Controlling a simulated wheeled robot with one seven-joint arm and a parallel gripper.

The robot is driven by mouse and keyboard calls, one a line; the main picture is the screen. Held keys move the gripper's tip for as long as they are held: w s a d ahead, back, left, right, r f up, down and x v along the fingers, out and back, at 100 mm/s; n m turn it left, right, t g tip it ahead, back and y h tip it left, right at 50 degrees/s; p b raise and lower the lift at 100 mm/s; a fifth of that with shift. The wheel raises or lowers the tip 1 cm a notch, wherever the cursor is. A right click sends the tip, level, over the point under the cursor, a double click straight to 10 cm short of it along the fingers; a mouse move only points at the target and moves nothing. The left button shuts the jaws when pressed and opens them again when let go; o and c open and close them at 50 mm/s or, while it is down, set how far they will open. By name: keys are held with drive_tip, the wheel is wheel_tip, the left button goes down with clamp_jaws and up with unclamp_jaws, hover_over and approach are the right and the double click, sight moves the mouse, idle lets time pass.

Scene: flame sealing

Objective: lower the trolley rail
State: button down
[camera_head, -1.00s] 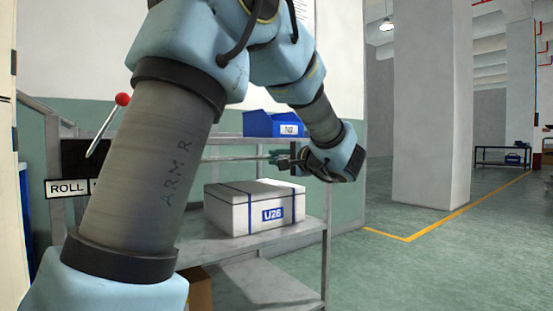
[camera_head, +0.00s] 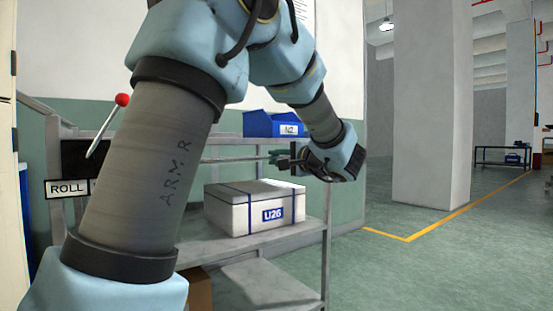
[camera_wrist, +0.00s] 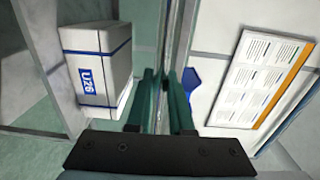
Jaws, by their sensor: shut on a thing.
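The trolley rail (camera_head: 228,160) is a thin grey bar running level across the front of the trolley, above the white box. My gripper (camera_head: 276,157) is at the rail's right part, its green fingers shut on it. In the wrist view the rail (camera_wrist: 176,40) runs up the picture from between the two green fingers of my gripper (camera_wrist: 163,90). My arm hides the rail's left end in the head view.
A white box (camera_head: 233,217) marked U26 with blue straps sits on the trolley shelf (camera_head: 310,228) below the rail. A blue bin (camera_head: 260,124) stands behind. A red-knobbed lever (camera_head: 107,130) and a ROLL sign (camera_head: 67,188) are at left.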

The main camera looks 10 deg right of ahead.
drive_tip(key=shift+r+g+h+p, duration=0.4)
drive_tip(key=shift+r+g+p, duration=0.6)
drive_tip(key=shift+r+p, duration=1.2)
drive_tip(key=shift+r, duration=0.15)
drive_tip(key=c, duration=0.8)
unclamp_jaws()
drive_tip(key=shift+s+d, duration=0.1)
drive_tip(key=p+v, duration=0.1)
drive_tip(key=v, duration=0.9)
drive_tip(key=shift+s+p, duration=0.25)
drive_tip(key=shift+p, duration=0.1)
drive_tip(key=shift+r, duration=0.1)
